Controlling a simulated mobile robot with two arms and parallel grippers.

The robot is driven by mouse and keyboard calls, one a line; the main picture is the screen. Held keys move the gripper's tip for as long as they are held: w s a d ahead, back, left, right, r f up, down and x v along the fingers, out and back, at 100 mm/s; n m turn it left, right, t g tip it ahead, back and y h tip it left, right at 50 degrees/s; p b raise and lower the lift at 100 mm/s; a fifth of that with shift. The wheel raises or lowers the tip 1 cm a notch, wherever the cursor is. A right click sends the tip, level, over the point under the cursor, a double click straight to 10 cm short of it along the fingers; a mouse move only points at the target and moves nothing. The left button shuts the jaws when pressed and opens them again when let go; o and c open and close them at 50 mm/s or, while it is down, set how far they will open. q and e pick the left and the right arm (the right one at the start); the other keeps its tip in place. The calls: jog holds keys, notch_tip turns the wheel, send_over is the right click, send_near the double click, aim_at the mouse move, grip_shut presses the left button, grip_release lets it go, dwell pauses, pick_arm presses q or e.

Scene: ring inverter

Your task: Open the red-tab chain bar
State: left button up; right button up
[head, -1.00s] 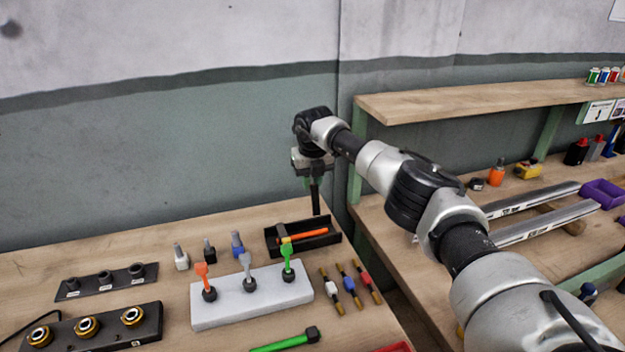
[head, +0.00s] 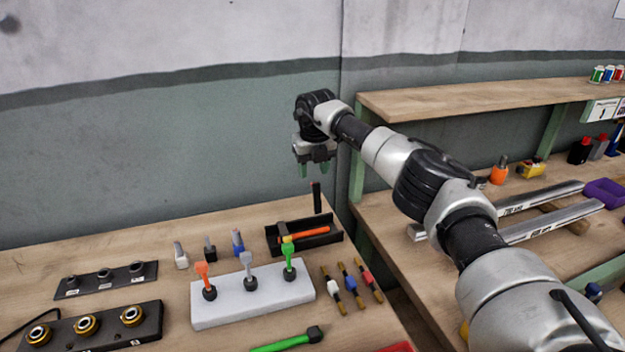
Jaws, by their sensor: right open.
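A thin black upright bar (head: 317,198) with a small red mark near its top stands at the right back corner of the left bench, behind the black tray. It looks like the red-tab chain bar; no chain can be made out on it. My right gripper (head: 316,170) points down just above the top of this bar. Its greenish fingers are apart with nothing between them, and the bar stands clear below. My left gripper is out of the picture.
A black tray (head: 334,238) with an orange-handled tool lies in front of the bar. A pale block (head: 252,301) holds orange, grey and green upright pieces. Several short coloured rods lie to its right. A second bench (head: 380,228) stands to the right across a narrow gap.

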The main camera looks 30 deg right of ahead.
notch_tip(320, 180, up, 7)
jog(key=shift+s+a+f, duration=0.15)
jog(key=shift+s, duration=0.3)
